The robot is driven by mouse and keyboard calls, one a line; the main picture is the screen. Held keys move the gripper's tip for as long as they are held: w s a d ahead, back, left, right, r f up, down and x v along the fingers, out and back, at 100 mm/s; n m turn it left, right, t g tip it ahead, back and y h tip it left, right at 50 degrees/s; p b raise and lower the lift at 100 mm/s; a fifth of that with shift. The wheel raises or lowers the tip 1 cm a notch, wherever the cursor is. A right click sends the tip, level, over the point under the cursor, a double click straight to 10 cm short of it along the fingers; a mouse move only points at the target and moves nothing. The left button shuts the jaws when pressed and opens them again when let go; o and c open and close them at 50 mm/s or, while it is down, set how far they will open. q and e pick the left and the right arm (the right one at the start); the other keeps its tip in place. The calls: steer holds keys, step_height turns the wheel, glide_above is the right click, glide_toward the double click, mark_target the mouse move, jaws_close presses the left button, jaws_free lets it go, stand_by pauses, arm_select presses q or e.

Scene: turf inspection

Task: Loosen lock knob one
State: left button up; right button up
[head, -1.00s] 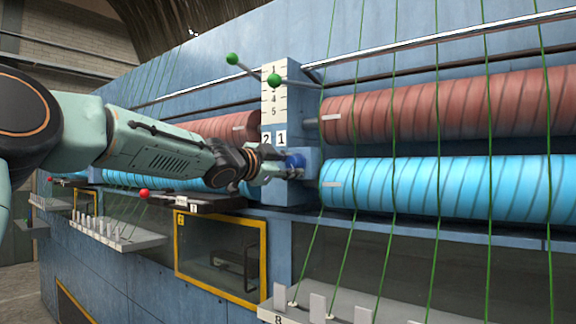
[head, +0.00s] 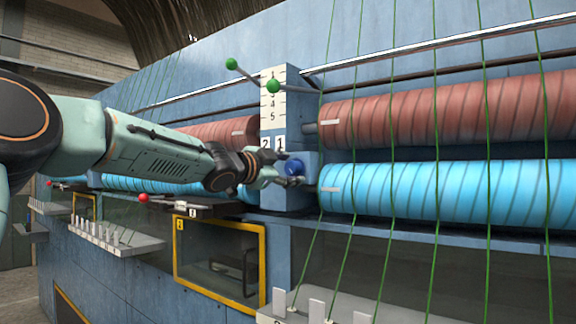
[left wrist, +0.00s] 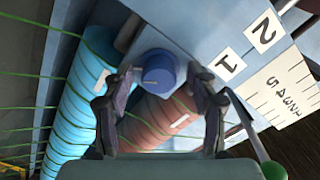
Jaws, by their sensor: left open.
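The blue lock knob (head: 294,167) sits on the blue post below the label 1. It also shows in the left wrist view (left wrist: 157,70), beyond and between the two fingers. My left gripper (head: 287,169) reaches in from the left and is at the knob in the head view. In the left wrist view my left gripper (left wrist: 162,80) is open, with one dark finger on each side of the knob and visible gaps between. I cannot tell whether the fingertips reach past its front face. My right gripper is not in view.
A red roller (head: 400,112) and a blue roller (head: 430,190) lie to the right, crossed by green strands. A red-ball lever (head: 144,197) is below my arm.

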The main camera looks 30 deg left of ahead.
arm_select(q)
steer(key=shift+r, duration=0.2)
steer(key=shift+s+a+r, duration=0.1)
steer(key=shift+a+r, duration=0.05)
steer(key=shift+r, duration=3.1)
step_height(320, 180, up, 3)
steer(key=shift+r, duration=0.1)
